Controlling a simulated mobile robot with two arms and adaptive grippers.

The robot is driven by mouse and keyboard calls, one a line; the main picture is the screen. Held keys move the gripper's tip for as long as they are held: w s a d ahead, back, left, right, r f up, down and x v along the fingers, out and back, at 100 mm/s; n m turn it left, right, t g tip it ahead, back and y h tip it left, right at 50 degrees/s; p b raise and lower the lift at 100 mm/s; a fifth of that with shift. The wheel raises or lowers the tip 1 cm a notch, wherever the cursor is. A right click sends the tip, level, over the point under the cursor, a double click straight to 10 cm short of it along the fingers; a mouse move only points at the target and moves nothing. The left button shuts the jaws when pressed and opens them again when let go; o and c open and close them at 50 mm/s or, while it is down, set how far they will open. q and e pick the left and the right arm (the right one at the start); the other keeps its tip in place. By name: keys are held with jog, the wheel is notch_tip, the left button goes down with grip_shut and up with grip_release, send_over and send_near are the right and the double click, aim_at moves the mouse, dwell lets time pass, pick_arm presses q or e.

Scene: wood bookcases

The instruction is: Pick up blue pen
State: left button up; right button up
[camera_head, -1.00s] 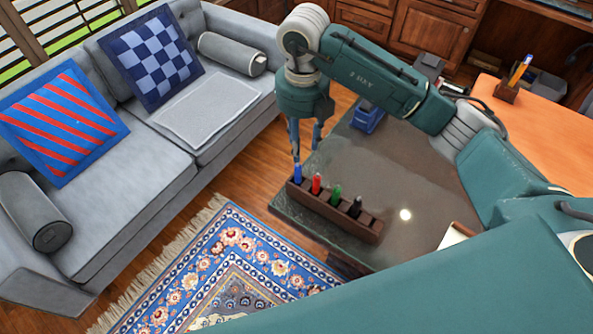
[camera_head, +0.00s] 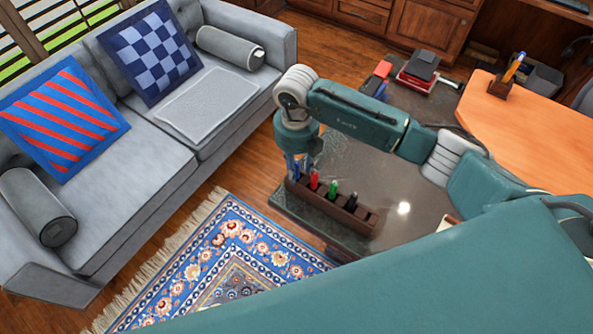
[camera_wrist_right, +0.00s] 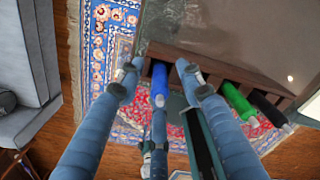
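The blue pen (camera_head: 295,170) stands upright at the left end of a brown pen holder (camera_head: 329,208) on the dark table. My right gripper (camera_head: 298,172) is lowered over that end, its fingers beside the pen and partly hiding it. In the right wrist view, the blue pen (camera_wrist_right: 158,84) lies between the two open fingertips (camera_wrist_right: 159,70), with a visible gap on each side. My left gripper is not in view.
A red pen (camera_head: 314,180), a green pen (camera_head: 333,188) and a black pen (camera_head: 351,201) stand in the same holder, close to the right gripper. The dark tabletop (camera_head: 370,175) behind is mostly clear. A grey sofa (camera_head: 125,200) stands left.

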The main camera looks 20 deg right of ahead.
grip_shut()
jog(key=shift+r, duration=0.2)
